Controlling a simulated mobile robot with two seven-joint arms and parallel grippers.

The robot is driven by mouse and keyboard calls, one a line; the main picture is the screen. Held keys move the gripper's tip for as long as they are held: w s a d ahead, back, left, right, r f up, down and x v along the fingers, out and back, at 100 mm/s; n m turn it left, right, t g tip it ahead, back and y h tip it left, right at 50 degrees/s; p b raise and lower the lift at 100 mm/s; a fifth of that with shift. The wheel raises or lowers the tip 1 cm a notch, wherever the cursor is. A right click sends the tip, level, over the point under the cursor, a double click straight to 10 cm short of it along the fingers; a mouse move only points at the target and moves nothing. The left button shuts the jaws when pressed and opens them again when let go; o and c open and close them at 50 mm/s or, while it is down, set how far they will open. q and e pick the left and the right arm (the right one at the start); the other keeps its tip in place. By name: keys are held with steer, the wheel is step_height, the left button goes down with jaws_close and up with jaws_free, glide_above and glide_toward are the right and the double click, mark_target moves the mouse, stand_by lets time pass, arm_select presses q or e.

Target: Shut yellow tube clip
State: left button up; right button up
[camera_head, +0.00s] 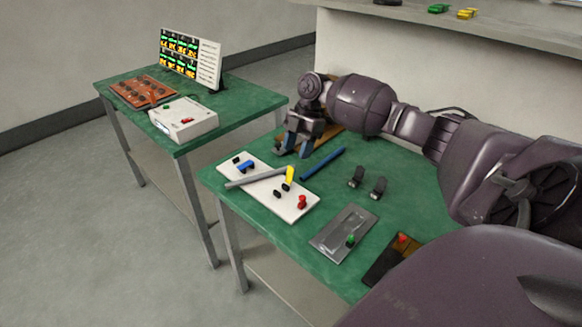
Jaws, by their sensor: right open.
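The yellow tube clip (289,176) stands on a white board (265,200) on the near green table. Its yellow part points upward, so it looks open. A grey tube (250,180) lies across the board, with its right end close to the yellow clip. My right gripper (294,150) is above the table just behind the board. It points down with its jaws open, apart from the yellow clip, and looks empty. My left gripper is not in view.
On the board are a blue clip (245,166) and a red clip (302,202). A blue tube (323,163) lies right of my gripper. Black holders (378,187) and a metal plate (343,232) are further right. A second table (235,99) holds a screen (190,58) and white box (184,118).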

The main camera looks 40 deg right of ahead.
mark_target(289, 175)
steer(key=x, duration=0.5)
steer(key=shift+f, duration=0.15)
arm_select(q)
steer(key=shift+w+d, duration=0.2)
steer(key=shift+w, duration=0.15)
arm_select(e)
steer(key=shift+a+f, duration=0.2)
steer(key=shift+f, duration=0.25)
steer(key=shift+c, duration=0.3)
